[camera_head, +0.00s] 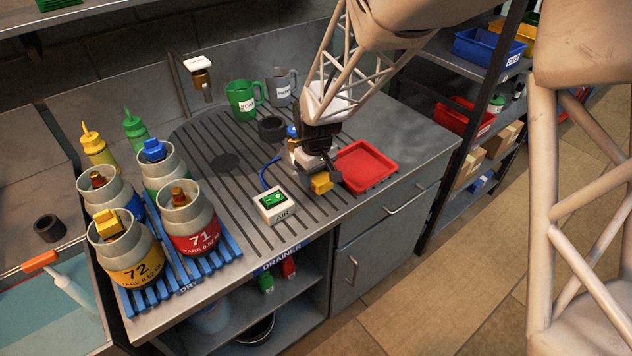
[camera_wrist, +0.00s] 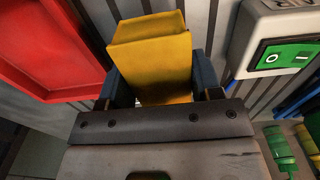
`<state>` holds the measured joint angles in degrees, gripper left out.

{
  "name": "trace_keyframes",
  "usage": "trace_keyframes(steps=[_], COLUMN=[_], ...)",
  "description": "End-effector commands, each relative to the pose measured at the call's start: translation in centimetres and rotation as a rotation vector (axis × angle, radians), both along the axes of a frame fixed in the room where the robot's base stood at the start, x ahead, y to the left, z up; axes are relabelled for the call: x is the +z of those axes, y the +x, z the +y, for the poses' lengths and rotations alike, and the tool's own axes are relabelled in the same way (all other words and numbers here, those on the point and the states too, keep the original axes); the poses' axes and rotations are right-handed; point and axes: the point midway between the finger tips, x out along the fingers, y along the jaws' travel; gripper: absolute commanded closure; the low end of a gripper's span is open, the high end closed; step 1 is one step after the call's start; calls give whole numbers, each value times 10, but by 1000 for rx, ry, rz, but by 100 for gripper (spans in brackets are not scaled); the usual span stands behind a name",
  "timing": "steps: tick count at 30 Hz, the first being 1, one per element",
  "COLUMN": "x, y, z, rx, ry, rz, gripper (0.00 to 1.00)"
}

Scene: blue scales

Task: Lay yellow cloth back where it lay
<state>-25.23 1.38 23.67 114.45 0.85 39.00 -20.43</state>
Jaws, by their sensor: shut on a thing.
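The yellow cloth (camera_head: 321,182) is a small folded block in my gripper (camera_head: 322,172), low over the ribbed drainer top. In the wrist view the cloth (camera_wrist: 155,60) stands between the two dark fingers of my gripper (camera_wrist: 158,85), which are shut on it. I cannot tell whether the cloth touches the drainer. The red tray (camera_head: 366,166) lies just right of my gripper, and the AIR switch box (camera_head: 274,205) is to its left. The wrist hides part of the surface behind.
Several grey canisters stand on a blue slatted rack (camera_head: 190,268) at the left, including yellow 72 (camera_head: 137,268) and red 71 (camera_head: 195,238). Green (camera_head: 241,98) and grey mugs (camera_head: 281,86) stand behind. A blue hose (camera_head: 266,172) runs by the switch box.

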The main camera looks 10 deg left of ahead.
Motion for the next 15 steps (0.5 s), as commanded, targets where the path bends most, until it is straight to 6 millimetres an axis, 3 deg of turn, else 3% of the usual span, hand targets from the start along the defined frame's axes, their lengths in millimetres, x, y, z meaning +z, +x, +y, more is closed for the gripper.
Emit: trace_keyframes(steps=[8,15], x=[0,-19], y=[0,0], z=[0,0], rx=[0,0], ry=[0,-1], rz=[0,1], gripper=[73,73])
